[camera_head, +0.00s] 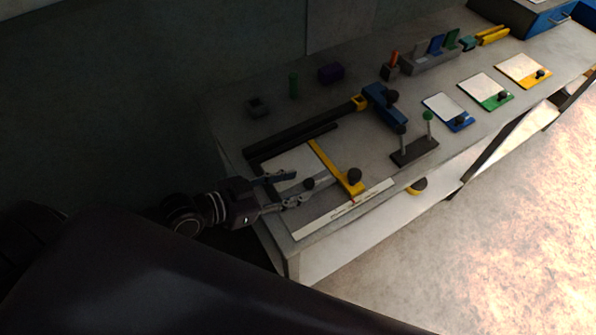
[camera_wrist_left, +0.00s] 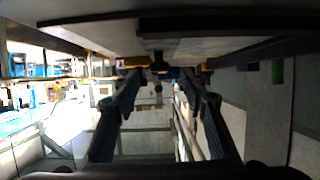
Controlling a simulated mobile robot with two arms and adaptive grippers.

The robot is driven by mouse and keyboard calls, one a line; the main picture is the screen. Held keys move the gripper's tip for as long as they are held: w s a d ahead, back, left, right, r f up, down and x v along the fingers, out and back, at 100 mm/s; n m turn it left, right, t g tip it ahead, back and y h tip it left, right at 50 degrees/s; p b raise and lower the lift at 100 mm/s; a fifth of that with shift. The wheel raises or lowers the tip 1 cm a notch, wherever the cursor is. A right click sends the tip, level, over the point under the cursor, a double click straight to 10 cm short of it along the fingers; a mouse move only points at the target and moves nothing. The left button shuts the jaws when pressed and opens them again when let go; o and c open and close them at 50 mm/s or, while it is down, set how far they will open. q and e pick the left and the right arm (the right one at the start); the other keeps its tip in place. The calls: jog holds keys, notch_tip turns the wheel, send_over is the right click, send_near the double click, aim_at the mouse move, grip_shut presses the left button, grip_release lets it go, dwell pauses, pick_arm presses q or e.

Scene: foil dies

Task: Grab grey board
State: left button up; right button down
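A flat board with a grey edge strip (camera_head: 321,180) and a black knob lies at the near left end of the bench, beside the yellow bar. I take it for the grey board; its outline is partly hidden by my gripper. My left gripper (camera_head: 298,188) reaches in from the left, with its fingers spread on either side near the knob. In the left wrist view the fingers (camera_wrist_left: 160,80) are apart with nothing clearly between them, and a dark knob shows beyond the tips. My right gripper is not in view.
A yellow bar (camera_head: 335,167) with a black knob crosses the pale bed beside a dark rail (camera_head: 290,138). Blue (camera_head: 447,109), green (camera_head: 486,91) and yellow (camera_head: 524,70) edged boards lie farther right. A grey rack (camera_head: 431,63) holds upright plates. A two-lever block (camera_head: 414,151) stands near the front edge.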

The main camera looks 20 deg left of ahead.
aim_at(309, 182)
pick_arm(q)
jog(key=p+x, duration=0.1)
jog(key=x, duration=0.3)
jog(key=shift+w+d, duration=0.1)
jog(key=shift+w, duration=0.05)
jog(key=shift+w+d+f, duration=0.2)
jog(key=shift+w, duration=0.05)
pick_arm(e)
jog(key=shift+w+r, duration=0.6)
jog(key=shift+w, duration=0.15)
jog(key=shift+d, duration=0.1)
pick_arm(q)
jog(key=shift+c, duration=1.1)
grip_shut()
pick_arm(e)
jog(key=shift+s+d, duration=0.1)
